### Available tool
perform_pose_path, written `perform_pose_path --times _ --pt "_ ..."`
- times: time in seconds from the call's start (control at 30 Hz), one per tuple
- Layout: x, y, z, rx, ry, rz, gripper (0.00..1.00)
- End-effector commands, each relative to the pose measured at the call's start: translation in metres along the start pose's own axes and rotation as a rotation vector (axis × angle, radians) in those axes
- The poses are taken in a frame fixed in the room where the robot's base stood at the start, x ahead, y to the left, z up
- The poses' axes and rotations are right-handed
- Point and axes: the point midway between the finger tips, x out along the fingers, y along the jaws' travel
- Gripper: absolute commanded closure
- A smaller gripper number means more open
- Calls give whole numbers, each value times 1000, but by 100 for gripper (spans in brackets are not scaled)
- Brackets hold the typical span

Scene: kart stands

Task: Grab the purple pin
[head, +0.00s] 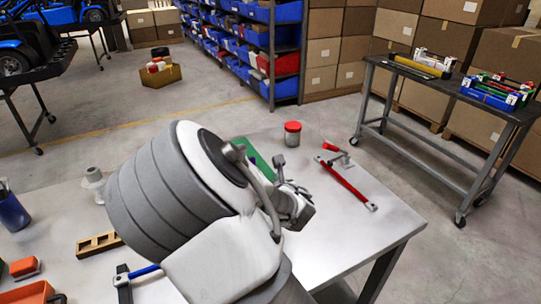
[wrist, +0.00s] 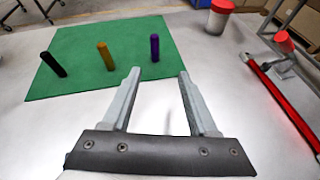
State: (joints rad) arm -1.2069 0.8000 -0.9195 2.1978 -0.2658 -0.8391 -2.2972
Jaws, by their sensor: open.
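The purple pin (wrist: 155,47) stands upright on a green mat (wrist: 75,80) in the wrist view, at the right of a row with a yellow-brown pin (wrist: 105,55) and a black pin (wrist: 53,64). My gripper (wrist: 160,74) is open and empty, with the purple pin beyond its fingertips and between their lines. The fingers do not touch it.
A jar with a red lid (head: 292,134) stands on the table (head: 340,225) beyond the mat. A red bar-like tool (head: 345,182) lies to the right.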

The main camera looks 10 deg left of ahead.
Motion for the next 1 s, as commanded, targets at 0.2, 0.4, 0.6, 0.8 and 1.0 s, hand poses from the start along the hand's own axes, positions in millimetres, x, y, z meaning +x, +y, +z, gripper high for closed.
perform_pose_path --times 0.2,0.4,0.6,0.8,1.0 --pt "8 14 3 -106 -16 36 40" --pt "42 14 3 -105 -17 35 40" --pt "78 15 3 -102 -16 35 40" --pt "109 16 4 -100 -15 34 40" --pt "123 17 4 -99 -16 34 40"
